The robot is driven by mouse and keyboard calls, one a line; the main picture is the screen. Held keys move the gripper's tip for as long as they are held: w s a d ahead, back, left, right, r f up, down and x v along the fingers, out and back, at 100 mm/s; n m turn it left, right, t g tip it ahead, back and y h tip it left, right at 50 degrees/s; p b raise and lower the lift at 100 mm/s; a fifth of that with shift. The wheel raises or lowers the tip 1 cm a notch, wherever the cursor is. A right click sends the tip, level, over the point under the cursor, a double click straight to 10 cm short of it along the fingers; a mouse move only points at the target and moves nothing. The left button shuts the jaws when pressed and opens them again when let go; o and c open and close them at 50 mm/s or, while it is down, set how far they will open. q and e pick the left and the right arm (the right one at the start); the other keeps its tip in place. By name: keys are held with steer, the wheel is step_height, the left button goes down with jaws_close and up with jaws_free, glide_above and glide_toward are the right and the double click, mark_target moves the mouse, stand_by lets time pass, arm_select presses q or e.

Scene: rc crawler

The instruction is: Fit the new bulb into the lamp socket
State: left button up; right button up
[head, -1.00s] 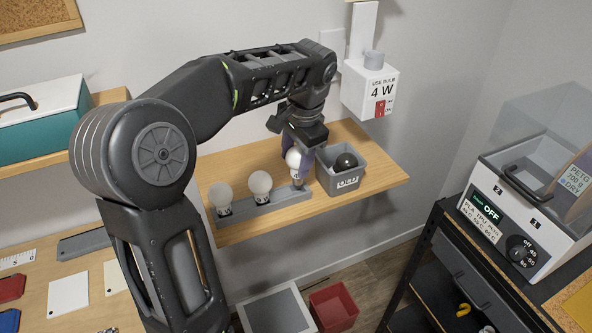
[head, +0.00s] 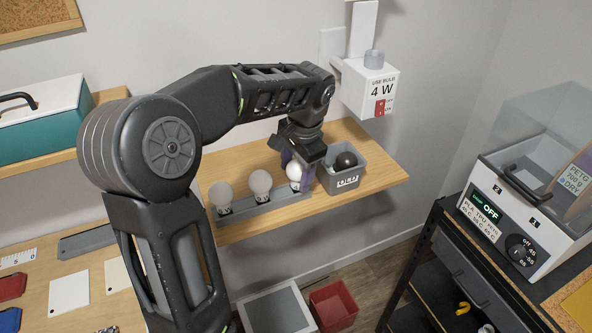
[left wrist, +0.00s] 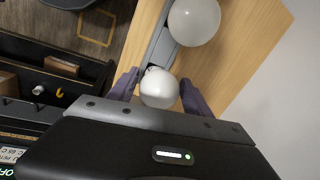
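Three bulbs stand along a grey rack (head: 278,205) on the wooden shelf: a left bulb (head: 222,195), a middle bulb (head: 260,184) and a whiter right bulb (head: 294,171). My left gripper (head: 297,177) is low over the right bulb. In the left wrist view that bulb (left wrist: 159,89) is between the two purple fingers, with a gap on each side, so the gripper is open around it. My right gripper is not in view.
A grey bin (head: 345,181) holding a dark bulb (head: 345,161) stands just right of my left gripper. The shelf (head: 385,175) is clear at its right end. A filament dryer (head: 515,215) stands on a black rack at right. A red bin (head: 334,305) is below.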

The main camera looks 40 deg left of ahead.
arm_select(q)
steer(key=shift+o, duration=1)
steer(key=shift+r, duration=0.15)
steer(key=shift+d+r, duration=0.1)
steer(key=shift+r, duration=0.45)
steer(key=r, duration=0.2)
steer(key=d+r, duration=0.1)
steer(key=r, duration=0.5)
steer(key=shift+s+d+r, duration=0.2)
steer(key=shift+d, duration=0.05)
steer(key=shift+d+r+p, duration=0.1)
steer(key=shift+r+p, duration=0.7)
steer(key=shift+p, duration=0.25)
steer(key=shift+s+d+r+p, duration=0.1)
steer(key=shift+d+r+p, duration=0.05)
steer(key=shift+r+p, duration=0.3)
steer(key=shift+f, duration=0.1)
